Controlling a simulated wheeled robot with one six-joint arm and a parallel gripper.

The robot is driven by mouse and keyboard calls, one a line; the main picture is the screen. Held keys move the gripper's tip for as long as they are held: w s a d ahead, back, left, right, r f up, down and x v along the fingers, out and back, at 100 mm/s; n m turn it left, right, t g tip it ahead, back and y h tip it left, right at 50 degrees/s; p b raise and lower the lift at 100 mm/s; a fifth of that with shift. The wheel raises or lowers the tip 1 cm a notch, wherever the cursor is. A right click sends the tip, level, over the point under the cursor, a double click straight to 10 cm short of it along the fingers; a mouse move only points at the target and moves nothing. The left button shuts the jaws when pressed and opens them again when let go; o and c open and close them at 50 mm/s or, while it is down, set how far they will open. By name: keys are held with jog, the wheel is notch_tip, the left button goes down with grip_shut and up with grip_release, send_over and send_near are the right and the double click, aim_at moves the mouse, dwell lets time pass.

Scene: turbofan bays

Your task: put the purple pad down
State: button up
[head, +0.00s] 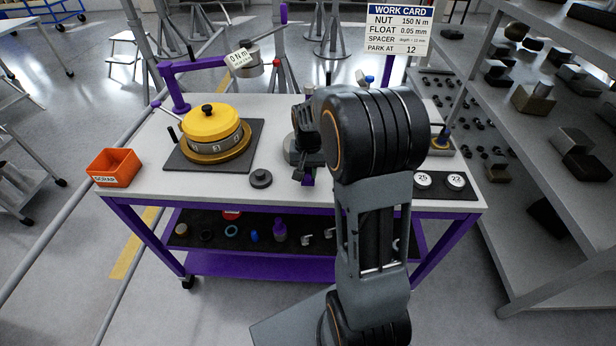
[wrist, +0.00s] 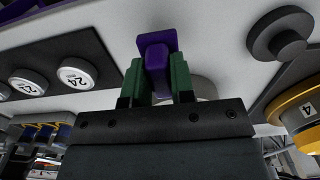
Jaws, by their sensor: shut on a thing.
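The purple pad (wrist: 154,48) is between the two green fingers of my gripper (wrist: 157,72) in the wrist view, and the gripper is shut on it. The pad's wider end shows beyond the fingertips, over the pale bench top. I cannot tell whether the pad touches the bench. In the head view a small purple piece (head: 308,181) shows below my wrist near the bench's front edge. My own arm hides most of the gripper there.
The bench top (head: 215,187) holds a dark knobbed disc (head: 261,179), a yellow-capped round unit (head: 212,122) on a dark mat, and an orange scrap bin (head: 114,167). Numbered white discs (head: 455,181) lie at the right. Clear bench lies between the scrap bin and disc.

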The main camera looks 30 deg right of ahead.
aim_at(308, 178)
jog(key=shift+w+f, duration=0.1)
jog(key=shift+f, duration=1.5)
jog(key=shift+f, duration=0.1)
jog(key=shift+f, duration=0.15)
jog(key=o, duration=0.8)
notch_tip(308, 178, up, 12)
jog(key=shift+r, duration=0.1)
jog(key=s+a+n+t, duration=0.1)
jog(key=s+a+n, duration=0.1)
jog(key=s, duration=0.3)
jog(key=s+a+n+t, duration=0.1)
jog(key=s+a+n, duration=0.1)
jog(key=s+a, duration=0.2)
jog(key=s+a+r+n+t, duration=0.1)
jog(key=s+a+n+t, duration=0.1)
jog(key=s, duration=0.5)
jog(key=shift+a, duration=0.75)
